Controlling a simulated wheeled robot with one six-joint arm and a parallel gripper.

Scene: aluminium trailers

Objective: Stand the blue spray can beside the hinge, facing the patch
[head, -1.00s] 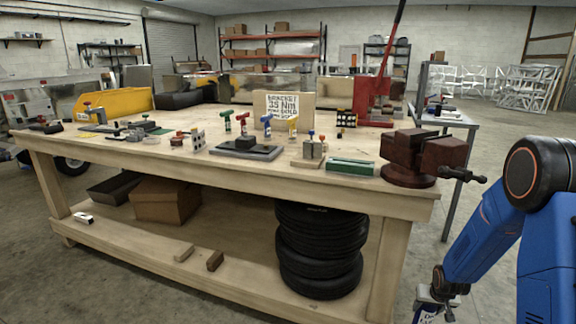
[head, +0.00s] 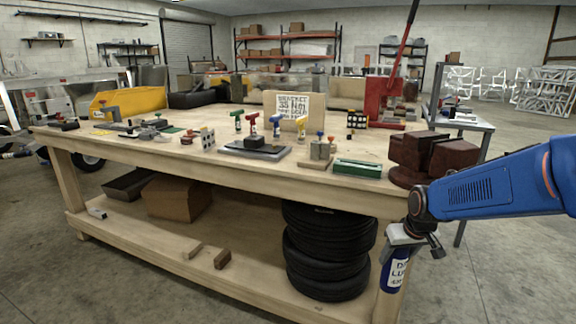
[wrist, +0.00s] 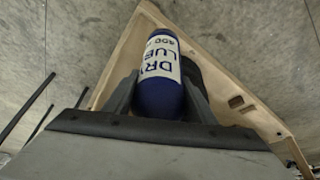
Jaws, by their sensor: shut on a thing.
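A blue spray can (head: 394,273) with a white label reading "DRY LUBE" hangs below my gripper (head: 402,237) in the head view. It is roughly upright, in front of the workbench's near right corner and below its top. In the wrist view the blue can (wrist: 158,97) lies between the two dark fingers, which are shut on it. Its far end points away from the wrist. I cannot surely make out the hinge or the patch among the small items on the bench.
The wooden workbench (head: 240,165) carries a red-brown vise (head: 433,157) at its right end, a lettered board (head: 290,108), a green-topped block (head: 357,168) and several coloured-handled tools. Black tyres (head: 327,250) stand on the lower shelf. Open floor lies right of the bench.

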